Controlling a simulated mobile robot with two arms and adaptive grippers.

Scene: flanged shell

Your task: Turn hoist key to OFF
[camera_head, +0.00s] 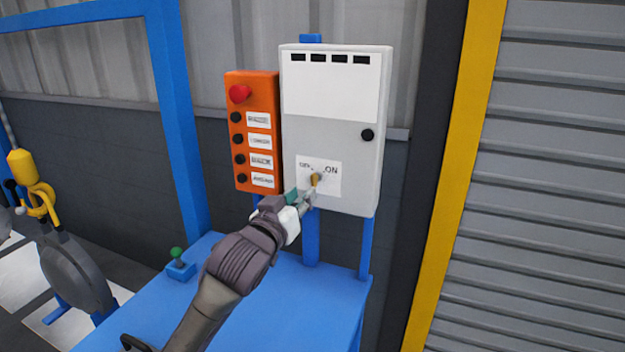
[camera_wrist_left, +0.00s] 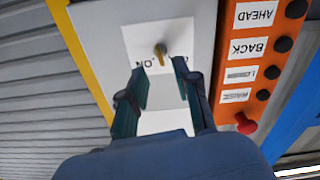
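The brass-yellow hoist key (camera_head: 315,178) sits on a white label between OFF, partly covered, and ON, low on the grey control box (camera_head: 330,130). My left gripper (camera_head: 308,194) reaches up to it from below left. In the left wrist view the picture is turned over, and the key (camera_wrist_left: 161,50) stands just beyond the two fingertips, roughly midway between them. The fingers of the left gripper (camera_wrist_left: 160,68) are apart, with a gap between them, and do not appear to touch the key. My right gripper is not in view.
An orange button box (camera_head: 252,130) with a red knob (camera_head: 239,94) hangs directly left of the grey box. Below are a blue table (camera_head: 300,310) and a small green-knobbed lever (camera_head: 179,262). A yellow hook (camera_head: 40,200) is at far left. A blue post (camera_head: 178,120) stands left.

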